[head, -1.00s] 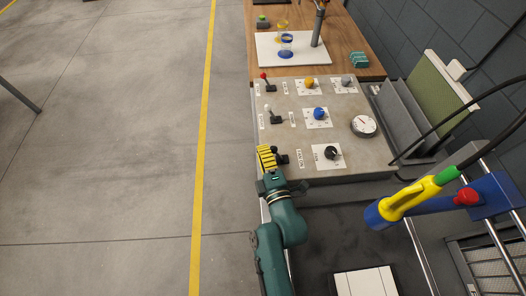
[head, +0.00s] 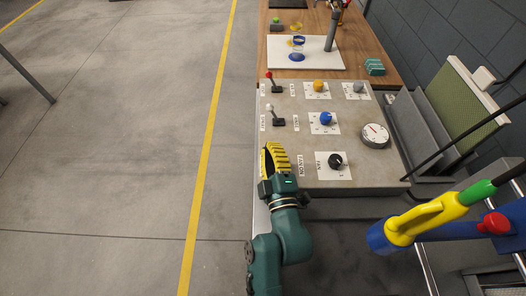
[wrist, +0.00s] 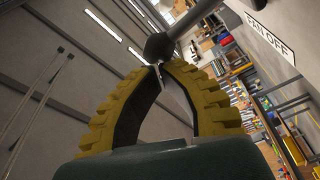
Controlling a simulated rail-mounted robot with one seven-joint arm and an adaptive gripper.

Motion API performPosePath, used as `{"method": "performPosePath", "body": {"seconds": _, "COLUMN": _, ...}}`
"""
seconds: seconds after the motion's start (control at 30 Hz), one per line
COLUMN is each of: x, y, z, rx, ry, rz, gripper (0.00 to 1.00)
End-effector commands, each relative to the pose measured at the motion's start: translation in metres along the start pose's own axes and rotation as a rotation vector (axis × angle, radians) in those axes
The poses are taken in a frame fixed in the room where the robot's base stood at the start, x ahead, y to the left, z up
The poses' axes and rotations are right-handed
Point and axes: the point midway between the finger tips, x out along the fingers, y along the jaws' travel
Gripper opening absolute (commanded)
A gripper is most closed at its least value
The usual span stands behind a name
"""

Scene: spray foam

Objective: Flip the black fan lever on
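The black fan lever shows in the wrist view as a dark round knob (wrist: 159,46) on a grey shaft that runs up to the right. A "FAN OFF" label (wrist: 268,38) is on the panel beside it. My gripper (wrist: 157,69) has its yellow ridged fingers arched together, tips meeting just below the knob; nothing shows held between them. Whether the tips touch the knob is unclear. In the head view my gripper (head: 275,145) is over the near left edge of the grey control panel (head: 350,100). It hides the fan lever there. A "FAN ON" label (head: 301,166) shows to its right.
A white-knobbed lever (head: 274,116) and a red-knobbed lever (head: 273,83) stand farther along the panel's left side. A black dial (head: 336,160) and a blue dial (head: 326,118) lie to the right. Open floor lies left of the panel.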

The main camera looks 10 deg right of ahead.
Motion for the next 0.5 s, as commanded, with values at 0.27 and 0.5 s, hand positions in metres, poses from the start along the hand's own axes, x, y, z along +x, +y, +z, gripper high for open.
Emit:
{"method": "performPosePath", "body": {"seconds": 0.27, "x": 0.009, "y": 0.009, "z": -0.027, "rx": 0.001, "ry": -0.008, "rz": -0.002, "gripper": 0.00}}
{"method": "performPosePath", "body": {"seconds": 0.5, "x": -0.019, "y": -0.002, "z": -0.032, "rx": 0.000, "ry": -0.009, "rz": 0.000, "gripper": 0.00}}
